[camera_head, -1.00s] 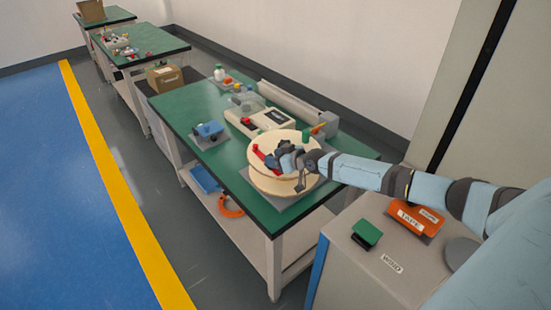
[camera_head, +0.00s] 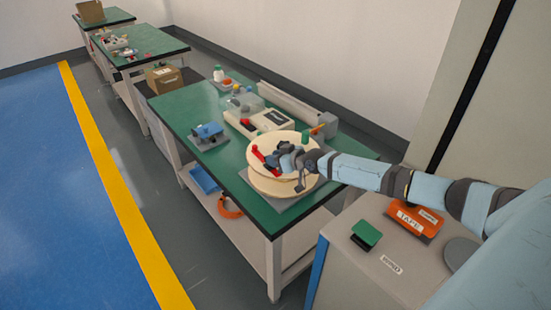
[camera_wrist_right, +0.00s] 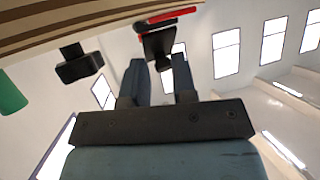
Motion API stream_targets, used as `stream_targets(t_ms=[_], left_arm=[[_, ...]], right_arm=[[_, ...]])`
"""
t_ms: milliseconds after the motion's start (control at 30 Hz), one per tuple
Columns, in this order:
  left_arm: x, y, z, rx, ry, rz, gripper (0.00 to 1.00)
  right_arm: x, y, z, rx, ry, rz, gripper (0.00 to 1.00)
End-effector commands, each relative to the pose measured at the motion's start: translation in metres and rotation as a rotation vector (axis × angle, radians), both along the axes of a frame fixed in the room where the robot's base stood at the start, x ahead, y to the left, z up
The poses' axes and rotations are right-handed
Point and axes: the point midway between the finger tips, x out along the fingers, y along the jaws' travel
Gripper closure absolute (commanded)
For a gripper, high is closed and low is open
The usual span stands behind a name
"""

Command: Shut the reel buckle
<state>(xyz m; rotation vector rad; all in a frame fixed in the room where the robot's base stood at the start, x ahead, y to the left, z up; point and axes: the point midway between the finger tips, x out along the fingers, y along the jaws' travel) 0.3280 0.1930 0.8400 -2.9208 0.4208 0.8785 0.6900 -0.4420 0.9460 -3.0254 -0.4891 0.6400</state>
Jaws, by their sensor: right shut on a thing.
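The cream reel (camera_head: 268,187) lies flat on a grey mat on the green-topped table. Its red buckle piece (camera_head: 259,154) shows at the left of the upper flange, beside my right gripper (camera_head: 276,158). In the right wrist view, the red and black buckle (camera_wrist_right: 165,17) is at the top centre, below the reel's edge (camera_wrist_right: 70,25). My right gripper's fingers (camera_wrist_right: 158,68) are closed around the buckle's black part; the exact contact is partly hidden. My left gripper is not in view.
A blue device (camera_head: 209,131) stands left of the reel. A white machine (camera_head: 262,120) and a long grey unit (camera_head: 297,107) stand behind it. The grey cabinet at the front right carries a green-topped block (camera_head: 366,234) and an orange tape box (camera_head: 415,217).

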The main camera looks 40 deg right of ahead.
Motion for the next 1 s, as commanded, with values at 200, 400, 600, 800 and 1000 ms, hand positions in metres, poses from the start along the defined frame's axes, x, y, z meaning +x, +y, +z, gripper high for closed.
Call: stream_targets(t_ms=[200,400,600,800,1000], left_arm=[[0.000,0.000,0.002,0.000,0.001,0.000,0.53],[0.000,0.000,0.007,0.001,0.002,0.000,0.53],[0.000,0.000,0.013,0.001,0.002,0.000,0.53],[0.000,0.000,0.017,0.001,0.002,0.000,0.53],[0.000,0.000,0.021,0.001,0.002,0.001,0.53]], right_arm=[[-0.001,0.005,-0.002,0.005,0.037,0.007,0.98],[0.003,0.006,-0.001,0.004,0.124,0.007,0.98],[0.009,0.007,-0.001,0.006,0.278,0.009,0.98],[0.015,0.007,-0.004,0.006,0.436,0.008,0.98],[0.019,0.008,-0.007,0.007,0.565,0.010,0.98]])
